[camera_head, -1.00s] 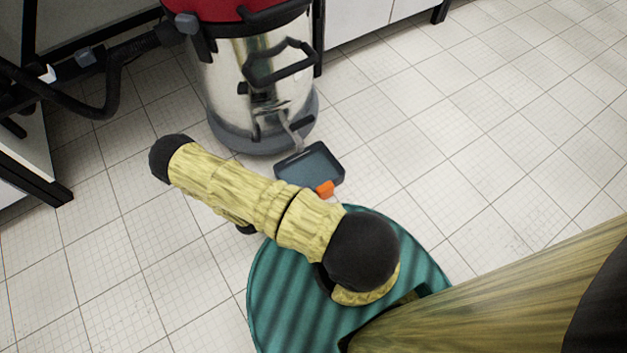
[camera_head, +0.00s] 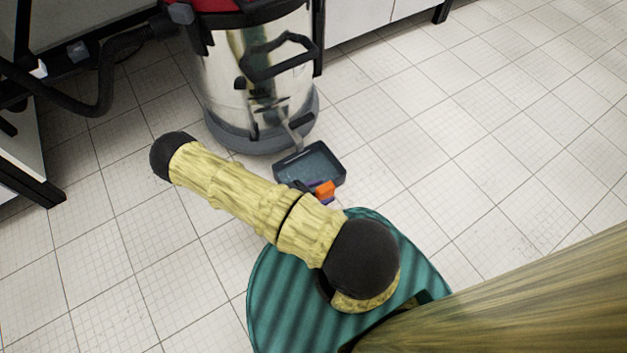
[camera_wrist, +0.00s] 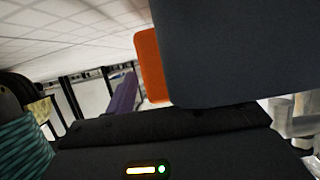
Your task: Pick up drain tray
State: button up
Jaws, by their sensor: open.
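The drain tray (camera_head: 318,160) is a shallow dark blue-grey tray on the floor, under the spout of a steel drum. Its orange handle (camera_head: 326,189) sticks out on the near side. My gripper (camera_head: 315,190) is open at the handle, mostly hidden behind my arm; only a dark part and a bit of purple show. In the wrist view, the tray (camera_wrist: 235,50) fills the upper right, with its orange handle (camera_wrist: 151,65) at its left edge. A purple finger (camera_wrist: 123,100) shows left of the handle; the other finger is hidden. I cannot tell whether a finger touches the handle.
The steel drum (camera_head: 225,90) with a red top stands just behind the tray, its spout (camera_head: 292,130) reaching over the tray. A black hose (camera_head: 105,85) and a dark-framed bench are at the left. White cabinets (camera_head: 350,15) stand behind. The tiled floor at right is clear.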

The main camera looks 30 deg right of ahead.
aim_at(320, 189)
grip_shut()
jog(key=shift+r, duration=0.15)
dwell(0.4)
jog(key=shift+r+p, duration=1.8)
jog(key=shift+a+f, duration=0.1)
jog(key=shift+a, duration=0.5)
jog(key=a+p, duration=0.5)
jog(key=a, duration=1.1)
jog(key=shift+s+a+p, duration=0.25)
jog(key=shift+a+p, duration=0.1)
jog(key=shift+a, duration=0.05)
